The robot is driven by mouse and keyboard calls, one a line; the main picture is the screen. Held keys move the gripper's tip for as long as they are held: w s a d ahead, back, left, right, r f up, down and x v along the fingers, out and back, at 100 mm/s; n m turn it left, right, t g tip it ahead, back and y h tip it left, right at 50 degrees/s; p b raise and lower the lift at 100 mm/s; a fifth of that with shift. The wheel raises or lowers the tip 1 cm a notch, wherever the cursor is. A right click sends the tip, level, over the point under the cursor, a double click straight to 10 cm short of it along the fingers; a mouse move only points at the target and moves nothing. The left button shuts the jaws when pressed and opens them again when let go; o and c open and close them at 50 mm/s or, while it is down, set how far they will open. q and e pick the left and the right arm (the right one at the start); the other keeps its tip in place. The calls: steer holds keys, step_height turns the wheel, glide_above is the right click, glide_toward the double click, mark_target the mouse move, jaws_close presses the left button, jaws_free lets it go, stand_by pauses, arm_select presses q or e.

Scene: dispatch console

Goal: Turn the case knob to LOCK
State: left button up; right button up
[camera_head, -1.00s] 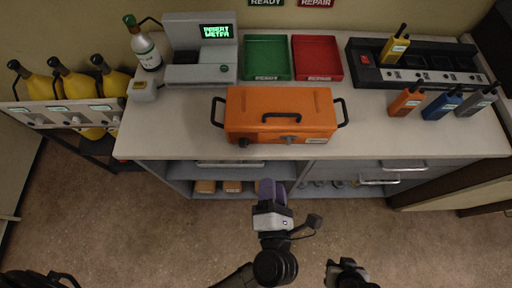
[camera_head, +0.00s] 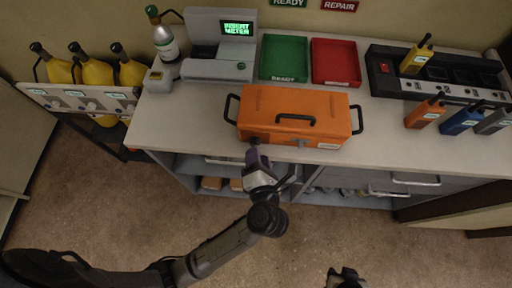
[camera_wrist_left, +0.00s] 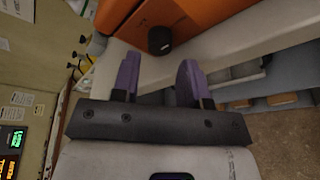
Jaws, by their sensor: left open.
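The orange case (camera_head: 295,108) lies on the counter with its handle on top and dark side handles. Its black knob (camera_wrist_left: 159,40) sits on the front face near the left end; in the head view the knob (camera_head: 254,141) is partly hard to make out at my gripper's tip. My left gripper (camera_head: 257,158) is just in front of the knob. In the left wrist view its purple fingers (camera_wrist_left: 158,76) are apart with nothing between them, and the knob lies beyond the tips, untouched. Any knob marking is unreadable. My right gripper (camera_head: 345,278) is low in the head view, its jaws unclear.
A meter station (camera_head: 219,62) and a bottle (camera_head: 163,38) stand left of the case. Green (camera_head: 284,78) and red (camera_head: 335,82) trays lie behind it. A charger rack (camera_head: 382,84) with radios is at right. The counter's front edge (camera_head: 200,146) is close to my left gripper.

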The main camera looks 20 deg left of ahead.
mark_target(255, 142)
arm_select(q)
steer(key=shift+x, duration=1.65)
steer(key=shift+c, duration=0.5)
steer(key=c, duration=0.6)
steer(key=shift+o, duration=0.2)
